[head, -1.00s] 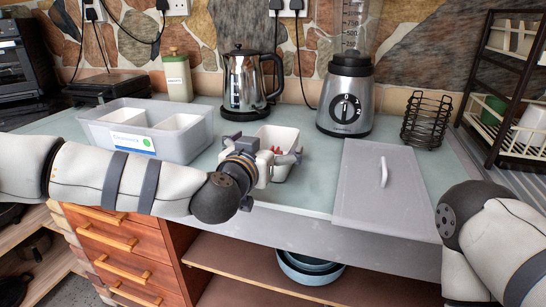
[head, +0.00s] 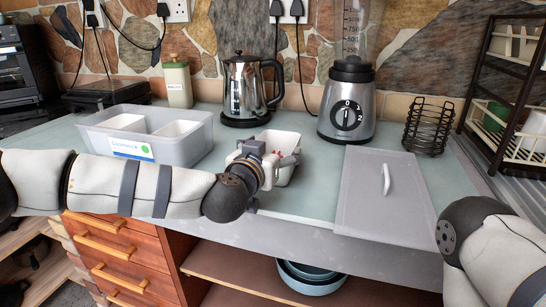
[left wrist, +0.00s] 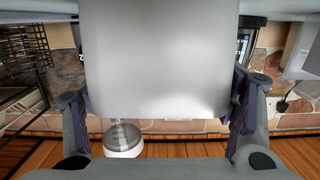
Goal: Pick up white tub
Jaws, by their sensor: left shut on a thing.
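In the left wrist view the tub (left wrist: 160,60) fills the space between the two fingers (left wrist: 160,105). The gripper hides part of the tub's near side and base, so I cannot tell whether it is clear of the worktop. My right gripper is out of view; only my right arm shows.
A translucent bin (head: 195,150) holding white containers stands left of the tub. A kettle (head: 243,90) and a blender (head: 347,105) stand behind. A grey lid with a handle (head: 400,215) lies to the right, near a wire basket (head: 428,125) and a dark rack (head: 480,105).

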